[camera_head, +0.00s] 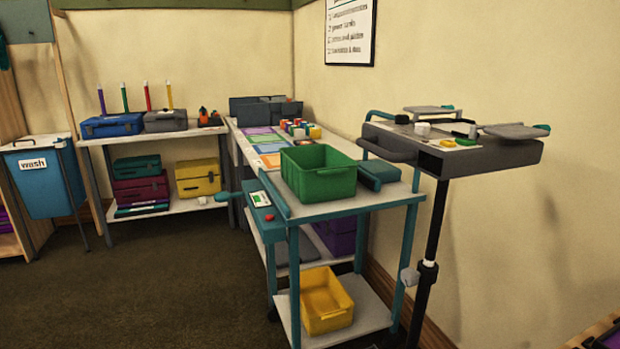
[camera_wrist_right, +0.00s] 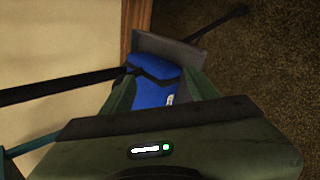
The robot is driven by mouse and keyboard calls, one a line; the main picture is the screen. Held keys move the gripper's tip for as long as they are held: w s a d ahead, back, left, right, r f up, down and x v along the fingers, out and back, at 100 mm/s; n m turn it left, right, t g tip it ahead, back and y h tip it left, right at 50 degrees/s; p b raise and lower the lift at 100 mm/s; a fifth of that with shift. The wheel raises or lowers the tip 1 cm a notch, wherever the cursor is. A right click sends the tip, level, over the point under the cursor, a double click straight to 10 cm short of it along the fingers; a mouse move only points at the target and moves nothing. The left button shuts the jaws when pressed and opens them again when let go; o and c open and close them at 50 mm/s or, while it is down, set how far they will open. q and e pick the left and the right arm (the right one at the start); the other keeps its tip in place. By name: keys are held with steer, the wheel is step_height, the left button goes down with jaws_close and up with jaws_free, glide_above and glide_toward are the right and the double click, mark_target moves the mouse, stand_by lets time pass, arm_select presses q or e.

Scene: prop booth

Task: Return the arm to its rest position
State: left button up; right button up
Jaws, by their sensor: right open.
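My right gripper (camera_wrist_right: 158,80) shows in the right wrist view. Its dark green body fills the bottom, and its two fingers stand apart, open. A blue item with a dark band (camera_wrist_right: 152,85) shows between and beyond the fingers; I cannot tell how far from them it is. Neither arm shows in the head view, and my left gripper is in no frame.
In the head view, a teal cart (camera_head: 362,203) carries a green bin (camera_head: 318,183) on top and a yellow bin (camera_head: 328,312) below. A pole stand with a grey tray (camera_head: 470,158) is at its right. Carpet (camera_head: 150,285) at the left front is clear.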

steer(key=s+d+f+m+g+y, duration=0.1)
steer(key=s+f+m+y, duration=0.15)
steer(key=s+f, duration=0.5)
steer(key=s+d+f+m+g+y, duration=0.1)
steer(key=s+f+y, duration=0.3)
steer(key=s, duration=0.6)
steer(key=s+d+r+m+t+y, duration=0.1)
steer(key=s+d+r+m+y, duration=0.15)
steer(key=s+d, duration=0.65)
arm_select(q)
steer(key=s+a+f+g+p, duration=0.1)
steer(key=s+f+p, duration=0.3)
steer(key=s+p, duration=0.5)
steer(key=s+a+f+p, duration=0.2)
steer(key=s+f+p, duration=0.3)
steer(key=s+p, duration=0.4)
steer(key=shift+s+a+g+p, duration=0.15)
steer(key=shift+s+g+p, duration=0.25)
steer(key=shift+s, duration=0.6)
arm_select(e)
steer(key=s+d+f, duration=0.1)
steer(key=s+f, duration=0.3)
steer(key=s, duration=0.6)
steer(key=s+d+f+g, duration=0.1)
steer(key=s+f, duration=0.3)
steer(key=s, duration=0.7)
steer(key=shift+f+n+g+h, duration=0.2)
steer(key=shift+n+g+h, duration=0.1)
steer(key=shift+h, duration=0.1)
steer(key=shift+s+d, duration=0.1)
